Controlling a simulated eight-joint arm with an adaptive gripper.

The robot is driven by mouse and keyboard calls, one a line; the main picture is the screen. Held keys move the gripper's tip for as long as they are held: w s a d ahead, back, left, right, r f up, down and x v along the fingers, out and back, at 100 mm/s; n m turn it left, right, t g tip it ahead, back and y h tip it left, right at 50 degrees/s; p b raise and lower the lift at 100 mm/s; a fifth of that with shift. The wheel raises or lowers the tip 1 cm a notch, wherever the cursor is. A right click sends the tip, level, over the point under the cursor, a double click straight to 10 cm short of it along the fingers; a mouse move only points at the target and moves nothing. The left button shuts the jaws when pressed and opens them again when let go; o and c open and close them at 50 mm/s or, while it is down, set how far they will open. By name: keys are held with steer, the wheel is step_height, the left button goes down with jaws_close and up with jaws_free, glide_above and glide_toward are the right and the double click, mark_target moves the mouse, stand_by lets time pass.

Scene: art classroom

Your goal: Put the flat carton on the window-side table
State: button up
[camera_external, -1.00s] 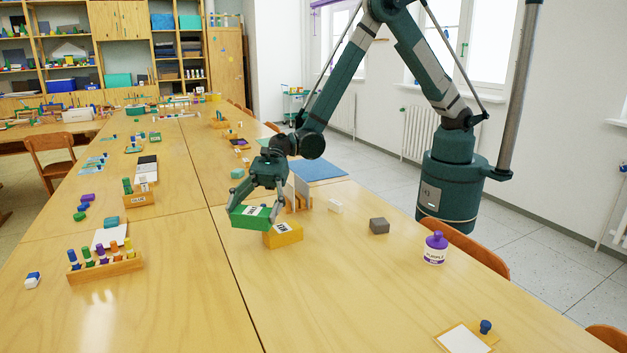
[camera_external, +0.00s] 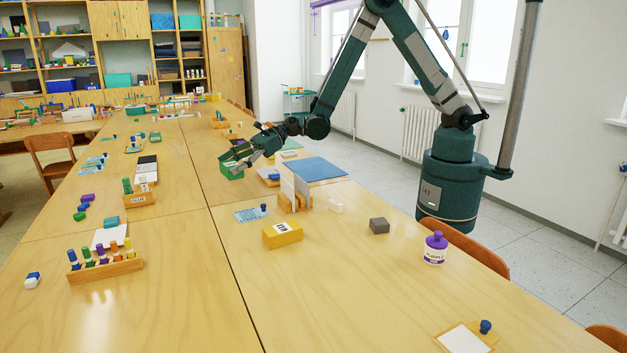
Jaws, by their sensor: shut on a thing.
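My gripper (camera_external: 238,163) is shut on a green carton (camera_external: 231,172), which hangs above the far part of the right-hand tables. The carton is partly covered by the fingers, and I cannot tell whether it touches the wood below. The table on the window side (camera_external: 330,290) has a broad bare top in the foreground. A yellow carton (camera_external: 283,235) with a white label lies on it, well in front of my gripper.
On the window-side table stand a wooden holder with upright boards (camera_external: 296,194), a grey block (camera_external: 379,226) and a purple-capped bottle (camera_external: 435,248). A blue mat (camera_external: 318,169) lies farther back. A rack of colored bottles (camera_external: 106,263) stands on the left table.

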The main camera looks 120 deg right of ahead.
steer(key=s+d+r+m+h, duration=0.1)
steer(key=s+d, duration=0.1)
steer(key=d, duration=0.4)
steer(key=shift+s+d+m+h, duration=0.2)
steer(key=shift+d+m+h, duration=0.1)
steer(key=shift+h, duration=0.1)
steer(key=shift+f, duration=0.1)
steer(key=shift+f+b, duration=0.7)
steer(key=shift+f, duration=2.35)
steer(key=shift+f+b, duration=0.5)
steer(key=shift+f, duration=1.35)
steer(key=shift+f, duration=0.15)
steer(key=o, duration=1)
steer(key=shift+c, duration=0.2)
